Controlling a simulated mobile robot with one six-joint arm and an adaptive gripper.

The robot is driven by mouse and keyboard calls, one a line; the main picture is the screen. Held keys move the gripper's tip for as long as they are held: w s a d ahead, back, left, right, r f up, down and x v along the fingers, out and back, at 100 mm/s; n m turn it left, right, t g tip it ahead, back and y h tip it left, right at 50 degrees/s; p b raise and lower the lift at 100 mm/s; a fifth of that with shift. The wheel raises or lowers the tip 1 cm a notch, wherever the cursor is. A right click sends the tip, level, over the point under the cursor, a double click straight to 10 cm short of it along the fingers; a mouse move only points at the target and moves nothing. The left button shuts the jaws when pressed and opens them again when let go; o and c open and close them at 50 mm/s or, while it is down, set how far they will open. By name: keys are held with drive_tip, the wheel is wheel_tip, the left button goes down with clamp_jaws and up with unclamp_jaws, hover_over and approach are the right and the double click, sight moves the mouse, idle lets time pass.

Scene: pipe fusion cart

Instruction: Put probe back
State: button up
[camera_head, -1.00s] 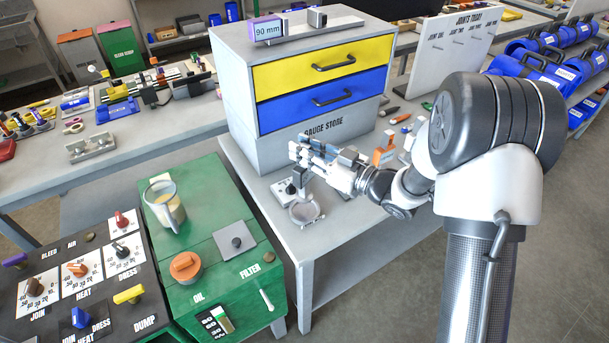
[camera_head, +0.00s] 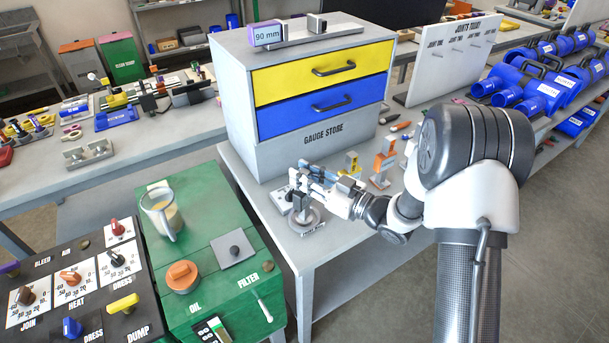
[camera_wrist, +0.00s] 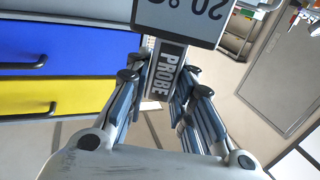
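The probe (camera_wrist: 164,72) is a grey block with a dark PROBE label and a grey display panel with inverted digits. In the wrist view it stands between the two fingers of my gripper (camera_wrist: 164,92), which look closed against its sides. In the head view my gripper (camera_head: 318,174) reaches in from the right, and the probe's dark grey body (camera_head: 302,202) shows below the fingers. It is upright over a round grey base (camera_head: 304,220) near the table's front left corner. I cannot tell whether it rests fully on the base.
A small white unit with a dark knob (camera_head: 283,197) stands close left of the base. The gauge store drawers (camera_head: 320,85) rise behind. Yellow (camera_head: 350,163) and orange (camera_head: 383,163) pieces stand to the right. The green cabinet (camera_head: 215,215) is to the left, across a gap.

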drive_tip(key=o, duration=0.4)
drive_tip(key=shift+r, duration=0.15)
